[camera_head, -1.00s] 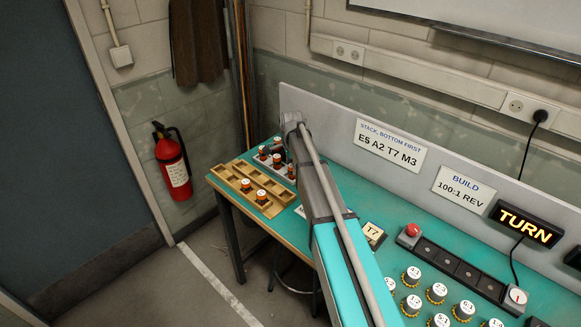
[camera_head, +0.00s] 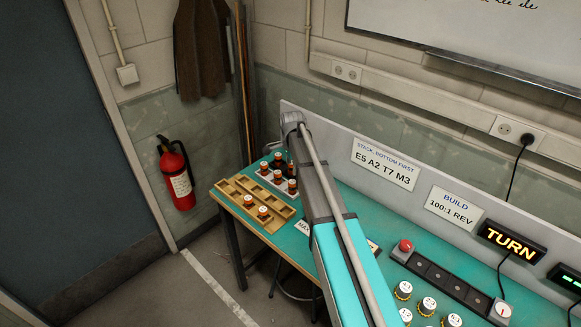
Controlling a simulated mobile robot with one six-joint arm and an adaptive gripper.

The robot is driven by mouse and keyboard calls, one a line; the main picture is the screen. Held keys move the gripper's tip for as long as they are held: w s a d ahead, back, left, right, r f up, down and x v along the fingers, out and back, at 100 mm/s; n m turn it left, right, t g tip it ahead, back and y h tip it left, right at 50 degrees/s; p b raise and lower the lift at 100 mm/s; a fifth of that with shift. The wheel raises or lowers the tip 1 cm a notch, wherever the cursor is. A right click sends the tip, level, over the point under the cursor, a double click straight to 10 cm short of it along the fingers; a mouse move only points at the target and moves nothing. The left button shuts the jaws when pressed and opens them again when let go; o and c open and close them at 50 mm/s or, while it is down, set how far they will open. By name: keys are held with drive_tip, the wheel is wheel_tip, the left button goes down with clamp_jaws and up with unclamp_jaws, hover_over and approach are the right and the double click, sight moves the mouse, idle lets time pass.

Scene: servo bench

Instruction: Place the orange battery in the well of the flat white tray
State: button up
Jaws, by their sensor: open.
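I cannot make out an orange battery for certain. Several small orange-brown cylinders with white tops (camera_head: 264,168) stand at the far left end of the bench, on a pale, flat rack or tray (camera_head: 272,184). I cannot tell whether this is the flat white tray, and no well can be made out. Two similar cylinders (camera_head: 248,201) stand in a wooden compartment tray nearer the front. My arm reaches up and away across the bench, and its far end hides my gripper and part of the bench behind it.
The wooden tray (camera_head: 229,190) lies by the bench's left edge, with some empty compartments. White-topped yellow-rimmed pieces (camera_head: 403,290) stand at front right, near a dark slotted strip (camera_head: 440,278) and red button (camera_head: 405,246). A grey back panel (camera_head: 330,137) bounds the bench.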

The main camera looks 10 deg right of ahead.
drive_tip(key=shift+r+p, duration=1.05)
drive_tip(key=shift+r, duration=0.3)
drive_tip(key=s+n, duration=1.6)
drive_tip(key=s, duration=1.3)
drive_tip(key=shift+a, duration=0.2)
